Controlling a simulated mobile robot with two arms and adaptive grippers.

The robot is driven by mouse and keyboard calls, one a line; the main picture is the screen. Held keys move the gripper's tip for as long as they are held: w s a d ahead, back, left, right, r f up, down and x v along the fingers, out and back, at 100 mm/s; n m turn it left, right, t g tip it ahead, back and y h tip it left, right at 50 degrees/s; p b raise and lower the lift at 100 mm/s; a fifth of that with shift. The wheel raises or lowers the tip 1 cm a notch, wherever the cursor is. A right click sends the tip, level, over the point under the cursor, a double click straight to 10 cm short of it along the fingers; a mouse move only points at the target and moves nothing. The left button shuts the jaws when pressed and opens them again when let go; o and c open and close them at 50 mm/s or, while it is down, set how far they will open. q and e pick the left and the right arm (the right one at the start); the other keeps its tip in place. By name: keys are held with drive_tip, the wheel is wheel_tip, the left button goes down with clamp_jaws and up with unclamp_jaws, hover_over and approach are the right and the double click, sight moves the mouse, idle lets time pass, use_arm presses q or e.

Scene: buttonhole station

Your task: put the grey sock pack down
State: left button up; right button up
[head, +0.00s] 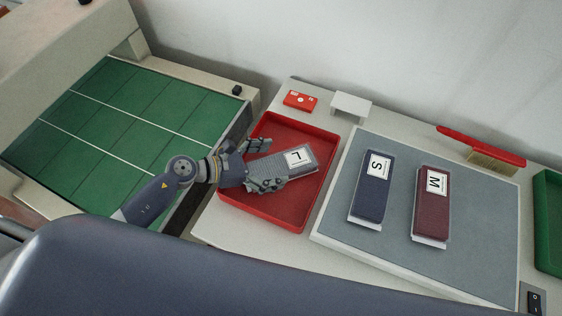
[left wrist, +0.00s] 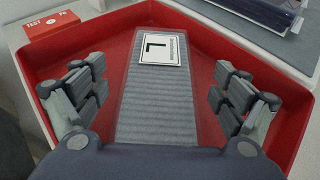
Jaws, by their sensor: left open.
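The grey sock pack (head: 301,157), with a white label marked L, lies in the red tray (head: 262,213). In the left wrist view the pack (left wrist: 158,92) lies lengthwise between the spread fingers, over the red tray floor (left wrist: 208,128). My left gripper (head: 266,163) is open around the pack's near end, with a finger on each side. In the left wrist view the fingers of the gripper (left wrist: 158,98) stand apart from the pack's sides. The pack's near end is hidden by the gripper's palm. My right gripper is not in view.
A grey mat (head: 395,235) to the right holds a navy pack marked S (head: 372,187) and a maroon pack marked M (head: 431,204). A red box (head: 299,101), a white stand (head: 351,106) and a red-handled brush (head: 482,146) stand behind. A green conveyor (head: 120,120) lies left, a green tray (head: 548,220) far right.

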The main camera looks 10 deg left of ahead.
use_arm(q)
drive_tip(key=b+v, duration=0.1)
drive_tip(key=v, duration=0.7)
drive_tip(key=shift+f+b, duration=0.15)
drive_tip(key=shift+b, duration=0.25)
drive_tip(key=shift+s+a+r, duration=0.3)
drive_tip(key=shift+a+r, duration=0.05)
drive_tip(key=shift+a, duration=0.1)
